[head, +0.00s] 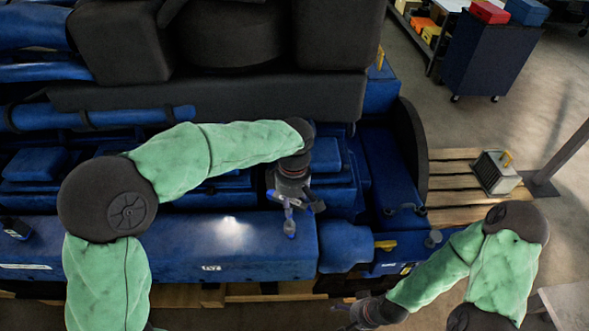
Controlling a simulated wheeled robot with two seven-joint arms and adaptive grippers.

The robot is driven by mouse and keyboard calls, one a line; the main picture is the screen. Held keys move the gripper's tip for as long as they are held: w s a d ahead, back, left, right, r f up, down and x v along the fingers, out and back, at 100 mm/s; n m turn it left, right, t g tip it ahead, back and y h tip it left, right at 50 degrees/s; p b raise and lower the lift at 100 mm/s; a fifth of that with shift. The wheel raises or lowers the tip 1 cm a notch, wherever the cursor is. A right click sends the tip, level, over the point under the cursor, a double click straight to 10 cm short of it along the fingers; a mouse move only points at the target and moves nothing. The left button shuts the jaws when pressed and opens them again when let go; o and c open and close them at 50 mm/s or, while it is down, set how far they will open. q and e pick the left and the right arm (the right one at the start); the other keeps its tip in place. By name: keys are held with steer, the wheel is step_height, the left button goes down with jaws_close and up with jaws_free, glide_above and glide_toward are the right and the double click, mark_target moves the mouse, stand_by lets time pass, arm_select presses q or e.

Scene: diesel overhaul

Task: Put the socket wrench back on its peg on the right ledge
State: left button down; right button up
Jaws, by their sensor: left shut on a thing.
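My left gripper (293,203) points down over the front blue ledge of the engine (180,250), right of the picture's middle. It is shut on a small blue and grey tool, which appears to be the socket wrench (290,228). The tool hangs down from the fingers, near a bright light spot on the ledge; I cannot tell whether it touches the ledge. My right gripper (345,318) is low at the bottom edge, mostly out of view, and its fingers are unclear. A small grey round part (433,239) stands on the right end of the blue structure; I cannot make out a peg.
Large black covers (210,95) and blue pipes (100,118) rise behind the ledge. A wooden pallet (455,180) carries a grey box lamp (495,173) at right. A dark blue cart (490,55) stands at the back right. A dark tool (15,228) lies at far left.

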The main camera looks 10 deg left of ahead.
arm_select(q)
steer(key=shift+m, duration=0.3)
steer(key=f+b, duration=0.1)
steer(key=w+f+b, duration=0.1)
steer(key=f+b, duration=0.2)
steer(key=f, duration=0.1)
steer(key=shift+w+a+f+b, duration=0.2)
steer(key=shift+w+a+b, duration=0.05)
steer(key=shift+w+b, duration=0.1)
steer(key=shift+d, duration=0.15)
stand_by(0.4)
steer(key=shift+f, duration=0.15)
steer(key=shift+f+b, duration=0.85)
steer(key=shift+c, duration=1.7)
jaws_free()
steer(key=shift+r, duration=0.1)
